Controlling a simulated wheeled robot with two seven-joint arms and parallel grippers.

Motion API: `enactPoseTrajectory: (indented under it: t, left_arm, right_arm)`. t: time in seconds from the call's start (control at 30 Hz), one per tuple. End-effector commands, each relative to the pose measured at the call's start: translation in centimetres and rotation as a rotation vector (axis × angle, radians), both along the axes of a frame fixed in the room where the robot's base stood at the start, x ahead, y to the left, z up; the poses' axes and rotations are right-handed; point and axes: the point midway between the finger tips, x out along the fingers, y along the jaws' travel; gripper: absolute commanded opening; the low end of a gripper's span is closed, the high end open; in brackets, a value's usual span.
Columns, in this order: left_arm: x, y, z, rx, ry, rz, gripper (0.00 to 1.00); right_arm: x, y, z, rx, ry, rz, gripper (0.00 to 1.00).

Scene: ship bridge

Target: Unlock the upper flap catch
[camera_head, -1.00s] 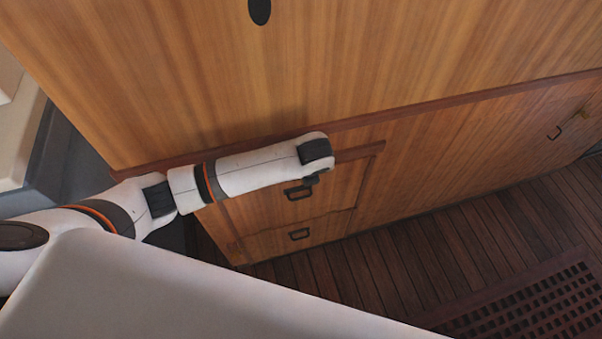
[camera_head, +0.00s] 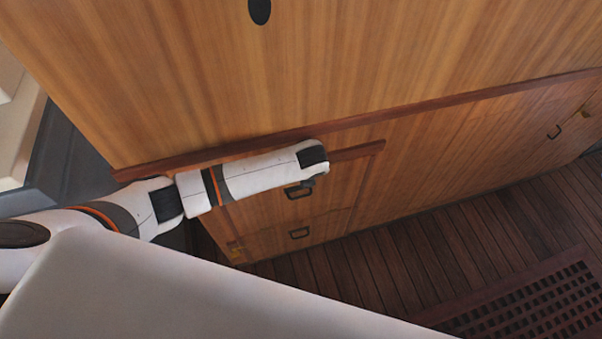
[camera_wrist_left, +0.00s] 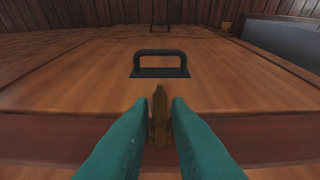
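In the left wrist view, a small brass catch (camera_wrist_left: 159,118) stands upright at the lip of a wooden front, below a black handle (camera_wrist_left: 160,64). My left gripper (camera_wrist_left: 160,100) has its two teal fingers on either side of this catch. Little or no gap shows beside it, and I cannot tell whether the fingers press on it. In the head view, my left arm reaches across the upper part of the cabinet front (camera_head: 270,215); its fingers and this catch are hidden there. My right gripper is in neither view.
A dark wooden ledge (camera_head: 420,107) runs above the drawers. Another brass fitting (camera_head: 236,250) sits at the lower left.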

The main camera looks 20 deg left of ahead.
Motion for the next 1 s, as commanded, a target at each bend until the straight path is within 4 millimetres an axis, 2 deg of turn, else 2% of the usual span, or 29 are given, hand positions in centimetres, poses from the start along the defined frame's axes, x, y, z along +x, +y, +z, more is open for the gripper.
enactPoseTrajectory:
  t: [0.27, 0.63, 0.87, 1.0]
  left_arm:
    - [-0.1, 0.2, 0.0, -0.045, -0.029, 0.002, 0.00]
    - [-0.5, 0.6, -0.2, -0.270, -0.180, 0.002, 0.00]
    - [-0.6, 0.9, -0.6, -0.451, -0.303, 0.001, 0.00]
    - [-0.7, 1.0, -0.9, -0.561, -0.378, 0.001, 0.00]
  right_arm:
    - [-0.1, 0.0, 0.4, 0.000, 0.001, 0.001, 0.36]
    - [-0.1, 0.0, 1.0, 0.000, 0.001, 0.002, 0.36]
    - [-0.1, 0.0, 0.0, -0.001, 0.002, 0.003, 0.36]
    - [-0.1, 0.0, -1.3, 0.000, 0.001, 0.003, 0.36]
